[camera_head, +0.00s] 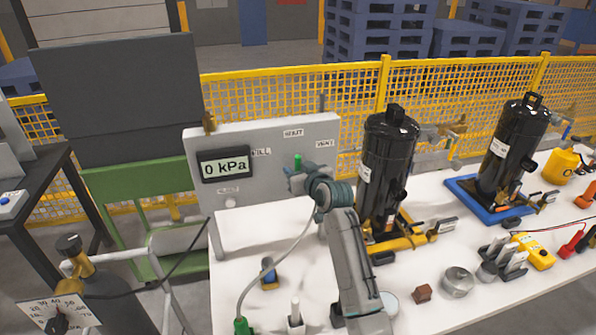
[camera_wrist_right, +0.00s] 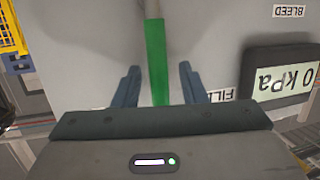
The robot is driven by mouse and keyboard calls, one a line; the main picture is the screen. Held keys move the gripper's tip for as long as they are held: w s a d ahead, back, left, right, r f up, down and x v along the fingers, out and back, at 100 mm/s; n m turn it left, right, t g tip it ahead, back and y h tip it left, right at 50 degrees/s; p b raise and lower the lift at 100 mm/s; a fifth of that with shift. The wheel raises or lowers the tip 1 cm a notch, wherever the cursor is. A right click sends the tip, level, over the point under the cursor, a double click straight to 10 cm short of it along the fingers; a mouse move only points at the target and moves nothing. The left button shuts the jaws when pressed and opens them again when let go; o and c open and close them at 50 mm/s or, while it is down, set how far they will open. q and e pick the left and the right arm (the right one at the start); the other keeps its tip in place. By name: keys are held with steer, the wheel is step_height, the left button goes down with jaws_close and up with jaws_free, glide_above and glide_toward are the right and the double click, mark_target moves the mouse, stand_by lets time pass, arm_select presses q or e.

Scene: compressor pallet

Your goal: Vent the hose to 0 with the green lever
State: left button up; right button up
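The grey panel (camera_head: 240,140) stands at the back of the white table. Its display (camera_head: 224,165) reads 0 kPa, and it also shows upside down in the right wrist view (camera_wrist_right: 285,80). The green lever (camera_head: 298,160) rises at the panel's front; the wrist view shows it as a long green bar (camera_wrist_right: 156,55). My right gripper (camera_head: 295,178) is at the lever. Its fingers (camera_wrist_right: 158,85) stand apart on either side of the lever, with gaps visible. A pale hose (camera_head: 285,258) curves down to a green fitting (camera_head: 241,325). My left gripper is not in view.
Two black compressors (camera_head: 388,160) (camera_head: 515,140) stand to the right, the farther one on a blue tray (camera_head: 462,188). A yellow meter (camera_head: 533,250) and small parts lie at the right front. A gas bottle (camera_head: 115,300) is at the lower left. Yellow mesh fencing (camera_head: 350,90) runs behind.

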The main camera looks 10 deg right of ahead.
steer(key=shift+s, duration=0.15)
steer(key=shift+s+d, duration=0.15)
steer(key=shift+s, duration=0.15)
steer(key=b+v, duration=0.3)
steer(key=v, duration=0.7)
steer(key=shift+r, duration=0.1)
